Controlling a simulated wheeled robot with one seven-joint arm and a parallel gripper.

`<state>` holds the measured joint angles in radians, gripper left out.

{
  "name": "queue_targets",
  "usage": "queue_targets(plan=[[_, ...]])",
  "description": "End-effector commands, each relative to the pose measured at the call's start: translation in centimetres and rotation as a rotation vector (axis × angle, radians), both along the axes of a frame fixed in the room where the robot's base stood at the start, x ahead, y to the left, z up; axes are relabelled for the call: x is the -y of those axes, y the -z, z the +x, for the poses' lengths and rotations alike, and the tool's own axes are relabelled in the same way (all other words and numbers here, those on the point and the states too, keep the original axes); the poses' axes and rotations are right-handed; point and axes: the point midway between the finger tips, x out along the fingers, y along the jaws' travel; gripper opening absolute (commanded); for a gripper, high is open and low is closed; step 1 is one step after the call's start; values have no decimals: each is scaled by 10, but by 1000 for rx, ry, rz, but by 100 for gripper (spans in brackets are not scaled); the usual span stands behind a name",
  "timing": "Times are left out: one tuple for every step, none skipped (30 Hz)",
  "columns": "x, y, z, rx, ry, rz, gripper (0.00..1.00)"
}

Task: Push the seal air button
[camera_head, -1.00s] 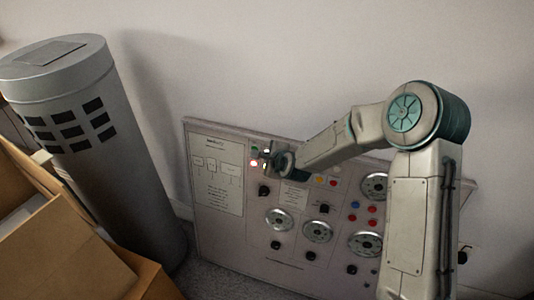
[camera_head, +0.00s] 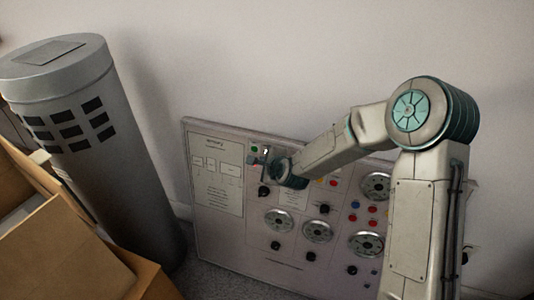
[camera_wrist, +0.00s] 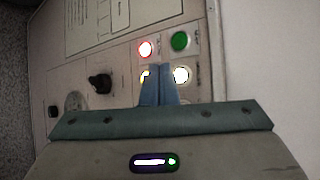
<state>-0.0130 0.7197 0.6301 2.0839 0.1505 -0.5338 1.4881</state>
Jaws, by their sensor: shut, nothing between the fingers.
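The control panel (camera_head: 215,225) leans upright against the wall, with buttons, knobs and dials. My gripper (camera_wrist: 160,70) is shut and empty, its blue fingertips over the panel among four-colored buttons in the wrist view. There, a lit red button (camera_wrist: 146,49) and a green button (camera_wrist: 180,41) lie just past the tips. I cannot tell whether the tips touch the panel. Labels are too small to read, so I cannot tell which button is seal air.
A black knob (camera_wrist: 100,83) sits left of the fingers in the wrist view. In the head view, dials (camera_head: 318,231) and red and blue buttons (camera_head: 354,205) fill the panel's lower right. A grey cylinder (camera_head: 125,165) and cardboard boxes (camera_head: 60,255) stand left.

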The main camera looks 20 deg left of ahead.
Motion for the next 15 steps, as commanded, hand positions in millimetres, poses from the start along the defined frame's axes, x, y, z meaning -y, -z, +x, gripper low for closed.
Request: queue_targets(plan=[[0, -1, -6, 1, -1, -1, 0], [0, -2, -9, 1, -1, -1, 0], [-1, -2, -12, 1, -1, -1, 0], [-1, -3, -16, 0, -1, -2, 0], [-1, -3, -19, 0, -1, -1, 0], [-2, -4, -22, 1, -2, -1, 0], [-2, -5, -24, 2, -1, 0, 0], [-2, -6, -27, 2, -1, 0, 0], [-2, -6, -29, 1, -2, -1, 0], [-2, -6, -31, 1, -1, -1, 0], [-2, -6, -32, 1, -1, -1, 0], [-2, -7, -33, 1, -1, -1, 0], [-2, -7, -33, 1, -1, -1, 0], [-2, -7, -33, 1, -1, -1, 0], [-2, -7, -33, 0, 0, 0, 0]])
